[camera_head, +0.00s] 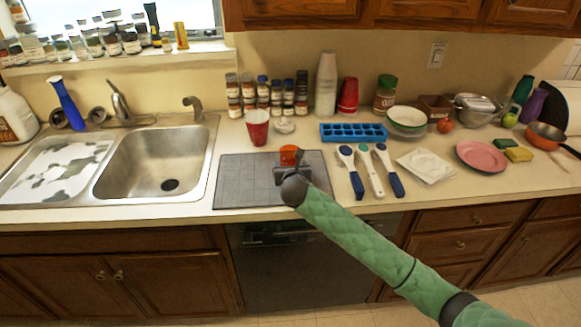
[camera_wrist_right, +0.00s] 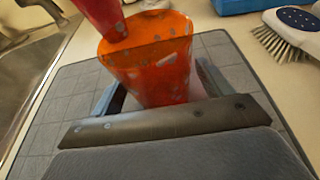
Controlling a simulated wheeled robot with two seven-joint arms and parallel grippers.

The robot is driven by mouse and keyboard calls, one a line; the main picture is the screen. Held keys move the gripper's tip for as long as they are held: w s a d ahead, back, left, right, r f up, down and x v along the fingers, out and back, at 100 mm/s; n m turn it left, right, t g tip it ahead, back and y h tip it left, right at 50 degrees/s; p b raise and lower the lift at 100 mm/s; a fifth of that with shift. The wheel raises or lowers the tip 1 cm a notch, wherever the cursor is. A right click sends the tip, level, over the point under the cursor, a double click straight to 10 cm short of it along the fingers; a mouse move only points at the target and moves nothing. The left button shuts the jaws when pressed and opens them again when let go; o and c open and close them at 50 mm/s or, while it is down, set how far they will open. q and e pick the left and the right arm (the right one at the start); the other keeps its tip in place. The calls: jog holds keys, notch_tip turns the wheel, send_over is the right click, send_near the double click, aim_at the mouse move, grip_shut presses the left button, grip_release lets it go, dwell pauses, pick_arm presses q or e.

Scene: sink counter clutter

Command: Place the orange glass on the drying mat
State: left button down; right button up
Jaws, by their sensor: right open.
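The orange glass (camera_head: 289,154) is upright over the grey drying mat (camera_head: 240,183), toward its right part. The glass (camera_wrist_right: 148,62) is see-through with pale spots in the right wrist view. My right gripper (camera_head: 291,167) is open, with one finger on each side of the glass; the fingers also show in the wrist view (camera_wrist_right: 160,92). The gripper hides the glass's base, so I cannot tell for sure that it touches the mat (camera_wrist_right: 60,110). My left gripper is not in view.
A red cup (camera_head: 257,127) stands just behind the mat. The steel sink (camera_head: 150,165) lies left of it. A blue ice tray (camera_head: 353,132) and several brushes (camera_head: 372,170) lie to the right. The mat's left part is clear.

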jog(key=shift+s, duration=0.35)
pick_arm(q)
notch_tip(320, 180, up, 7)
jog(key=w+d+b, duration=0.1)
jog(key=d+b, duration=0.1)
jog(key=b, duration=0.1)
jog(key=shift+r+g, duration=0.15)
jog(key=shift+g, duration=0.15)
pick_arm(e)
jog(key=v, duration=1.1)
jog(key=shift+s+r, duration=0.1)
